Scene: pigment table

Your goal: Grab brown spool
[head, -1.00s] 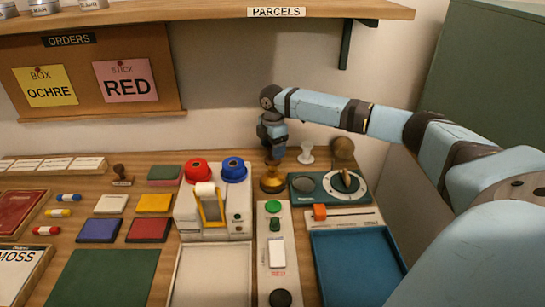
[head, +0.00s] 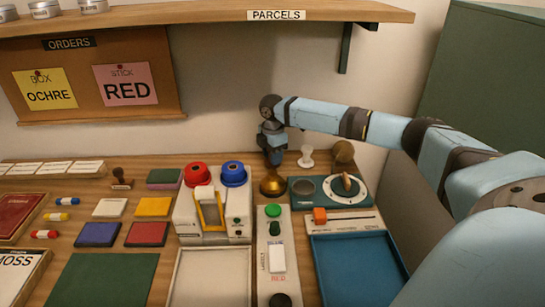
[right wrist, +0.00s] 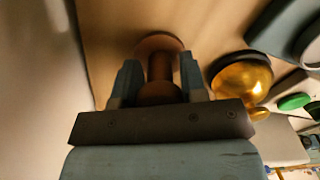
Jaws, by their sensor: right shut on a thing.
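The brown spool (right wrist: 160,68) shows in the right wrist view, with a round flange at its far end and a narrower stem. My right gripper (right wrist: 158,80) has a finger on either side of it and is shut on it. In the head view my right gripper (head: 274,157) points down at the back of the table, just behind the brass bell (head: 272,184). The spool is hidden there by the gripper and bell. The bell also shows in the right wrist view (right wrist: 241,80), beside the gripper and apart from it. My left gripper is not in view.
A white peg-like object (head: 306,156) and a brown round object (head: 343,152) stand right of the gripper. A green dial unit (head: 303,200) is in front of them. The parcels shelf (head: 210,14) runs overhead.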

